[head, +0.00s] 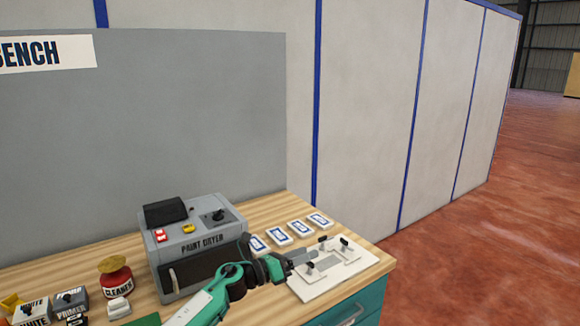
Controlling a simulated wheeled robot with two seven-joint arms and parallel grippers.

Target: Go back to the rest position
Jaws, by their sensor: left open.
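My left arm, teal and black, comes in from the bottom of the head view. Its left gripper (310,256) points right at the left edge of the white board (350,268) on the bench's right end. The gripper is open, and I see nothing held in it. The board carries several small black knobs or clips. Whether the fingertips touch the board I cannot tell. My right gripper is not in view.
The grey paint dryer (203,256) stands behind my left arm. Several white-and-blue cards (299,229) lie in a row behind the board. A red cleaner pot (116,282) and primer containers (72,302) stand at left. The wooden bench (364,250) ends at right, above red floor.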

